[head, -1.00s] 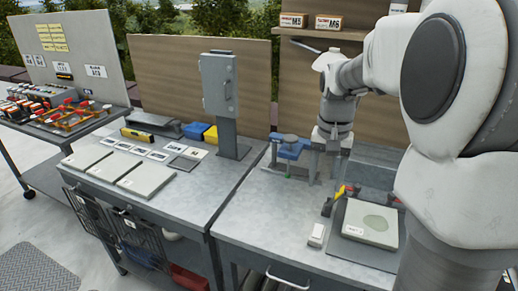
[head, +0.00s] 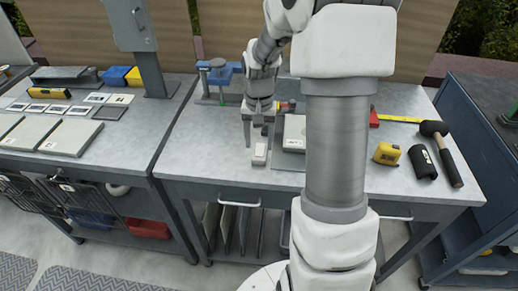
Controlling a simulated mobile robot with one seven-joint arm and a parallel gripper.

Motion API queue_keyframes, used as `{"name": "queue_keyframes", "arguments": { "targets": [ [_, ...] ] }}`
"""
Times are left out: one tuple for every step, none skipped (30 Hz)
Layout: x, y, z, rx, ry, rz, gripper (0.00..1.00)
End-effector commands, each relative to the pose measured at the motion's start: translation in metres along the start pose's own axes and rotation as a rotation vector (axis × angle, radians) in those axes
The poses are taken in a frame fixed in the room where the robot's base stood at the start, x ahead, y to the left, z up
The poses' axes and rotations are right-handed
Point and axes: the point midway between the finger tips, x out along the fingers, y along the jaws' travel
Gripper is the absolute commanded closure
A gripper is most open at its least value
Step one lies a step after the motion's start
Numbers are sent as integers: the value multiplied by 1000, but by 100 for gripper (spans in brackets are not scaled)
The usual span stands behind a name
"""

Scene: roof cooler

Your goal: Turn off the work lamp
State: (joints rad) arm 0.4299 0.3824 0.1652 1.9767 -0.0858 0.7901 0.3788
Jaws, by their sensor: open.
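My gripper (head: 258,136) points down over the grey bench, with its two fingers apart and nothing seen between them. A small white box (head: 260,155), possibly a switch, lies on the bench just in front of and below the fingertips. I cannot tell whether the fingers touch it. No work lamp can be clearly made out, and my arm hides part of the bench. A pale square plate (head: 294,133) lies right of the gripper, partly behind my arm.
A yellow tape measure (head: 387,154), a black cylinder (head: 422,162) and a mallet (head: 441,150) lie on the right. A grey box on a post (head: 150,70) stands on the left bench. The bench front left is clear.

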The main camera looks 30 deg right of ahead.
Motion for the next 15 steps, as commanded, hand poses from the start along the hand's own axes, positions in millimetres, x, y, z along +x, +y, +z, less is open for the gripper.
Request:
{"name": "queue_keyframes", "arguments": {
  "targets": [
    [9,0,0,0,-1,0,40],
    [13,0,0,0,-1,1,40],
    [17,0,0,0,-1,1,40],
    [20,0,0,0,-1,0,40],
    [22,0,0,0,0,0,40],
    [25,0,0,-1,0,0,40],
    [26,0,0,-1,0,0,40],
    [27,0,0,-1,0,0,40],
    [28,0,0,-1,0,0,40],
    [29,0,0,-1,1,0,40],
    [29,0,0,-1,1,0,40],
    [29,0,0,-1,1,0,40],
    [29,0,0,-1,1,0,40],
    [29,0,0,-1,1,0,40],
    [29,0,0,-1,1,0,40]
  ]
}}
